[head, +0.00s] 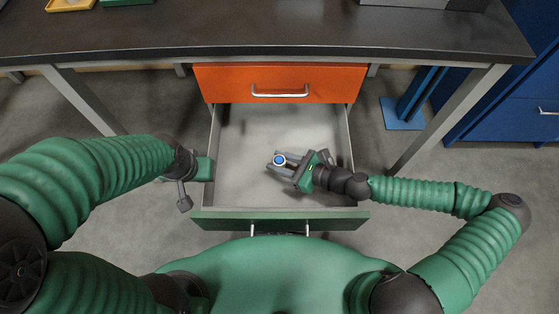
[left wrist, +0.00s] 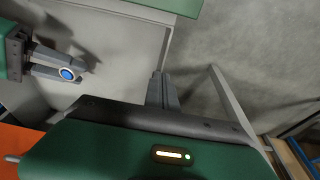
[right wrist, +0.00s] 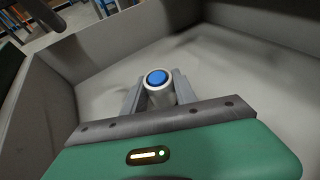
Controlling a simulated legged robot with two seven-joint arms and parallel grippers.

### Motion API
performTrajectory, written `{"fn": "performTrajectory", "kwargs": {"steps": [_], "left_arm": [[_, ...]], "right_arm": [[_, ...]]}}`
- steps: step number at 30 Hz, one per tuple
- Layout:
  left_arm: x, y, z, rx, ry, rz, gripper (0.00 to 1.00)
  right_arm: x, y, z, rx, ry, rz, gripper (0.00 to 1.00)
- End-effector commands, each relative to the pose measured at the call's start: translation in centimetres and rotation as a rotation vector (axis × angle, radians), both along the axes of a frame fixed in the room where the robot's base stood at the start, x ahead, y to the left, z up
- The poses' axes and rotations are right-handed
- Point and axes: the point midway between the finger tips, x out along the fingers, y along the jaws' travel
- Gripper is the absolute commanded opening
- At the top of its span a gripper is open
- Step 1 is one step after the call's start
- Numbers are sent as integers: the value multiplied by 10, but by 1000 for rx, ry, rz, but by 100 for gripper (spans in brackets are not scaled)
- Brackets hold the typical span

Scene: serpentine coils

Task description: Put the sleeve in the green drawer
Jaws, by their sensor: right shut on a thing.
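The sleeve (head: 280,160) is a short pale grey cylinder with a blue ring-like end facing up. My right gripper (head: 283,166) is shut on it, a finger on each side, as the right wrist view (right wrist: 157,92) shows. The sleeve is held within the open green drawer (head: 232,150), over its pale floor; I cannot tell whether it touches the floor. It also shows in the left wrist view (left wrist: 67,74), with shadows beside it. My left gripper (head: 184,201) is just outside the drawer's left wall, its fingers together with nothing visible between them.
A closed orange drawer (head: 230,83) is above the green one, under a dark worktop (head: 270,35). A blue cabinet (head: 515,115) stands at the right. Table legs flank the drawers. The drawer floor around the sleeve is clear.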

Motion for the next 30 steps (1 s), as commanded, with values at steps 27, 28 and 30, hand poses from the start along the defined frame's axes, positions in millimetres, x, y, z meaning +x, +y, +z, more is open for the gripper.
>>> {"fn": "performTrajectory", "kwargs": {"steps": [27,28,30], "left_arm": [[0,0,24,0,0,0,0],[0,0,26,0,0,0,0],[0,0,29,0,0,0,0]], "right_arm": [[-23,-45,24,-4,17,-12,55],[-26,-50,26,-4,16,-13,55],[-30,-58,29,-5,15,-10,55]]}}
